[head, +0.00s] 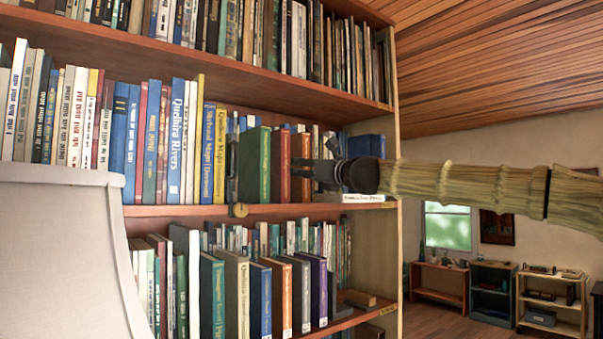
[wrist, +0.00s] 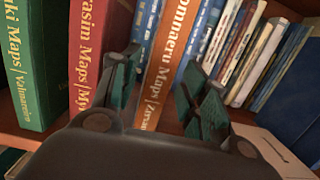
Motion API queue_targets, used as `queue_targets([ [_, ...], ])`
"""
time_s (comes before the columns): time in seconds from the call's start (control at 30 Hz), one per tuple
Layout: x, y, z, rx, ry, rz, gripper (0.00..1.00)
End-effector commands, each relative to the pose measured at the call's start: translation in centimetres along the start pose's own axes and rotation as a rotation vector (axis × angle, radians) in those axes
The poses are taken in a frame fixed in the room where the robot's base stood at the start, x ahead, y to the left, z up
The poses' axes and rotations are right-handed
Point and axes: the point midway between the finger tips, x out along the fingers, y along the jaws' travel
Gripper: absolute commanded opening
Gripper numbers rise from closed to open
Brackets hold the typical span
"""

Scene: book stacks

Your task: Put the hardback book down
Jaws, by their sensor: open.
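An orange-brown hardback book (wrist: 172,55) with pale spine lettering stands upright on the middle shelf in the wrist view. It also shows in the head view (head: 300,165), partly hidden by my gripper. My gripper (wrist: 165,95) is open, one finger on each side of this book's spine. I cannot tell whether either finger touches it. In the head view my gripper (head: 326,173) reaches in from the right at the shelf front. The lower part of the spine is hidden behind my gripper in the wrist view.
A red book (wrist: 98,50) and a green book (wrist: 40,60) stand to the left. Thin books and dark blue volumes (wrist: 285,75) are to the right. A pale box-like item (wrist: 275,152) lies at lower right. A grey lampshade-like shape (head: 65,250) fills the head view's lower left.

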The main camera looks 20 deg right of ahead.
Motion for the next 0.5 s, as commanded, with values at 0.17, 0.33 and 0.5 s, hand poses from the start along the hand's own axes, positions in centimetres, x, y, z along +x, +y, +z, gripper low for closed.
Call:
queue_targets([
  [0.17, -2.3, 0.1, -0.1, -0.002, -0.002, 0.000, 0.44],
  [0.33, -4.3, 0.0, -0.1, -0.001, -0.002, 0.000, 0.44],
  [0.5, -6.2, 0.1, -0.1, -0.002, -0.002, 0.001, 0.44],
])
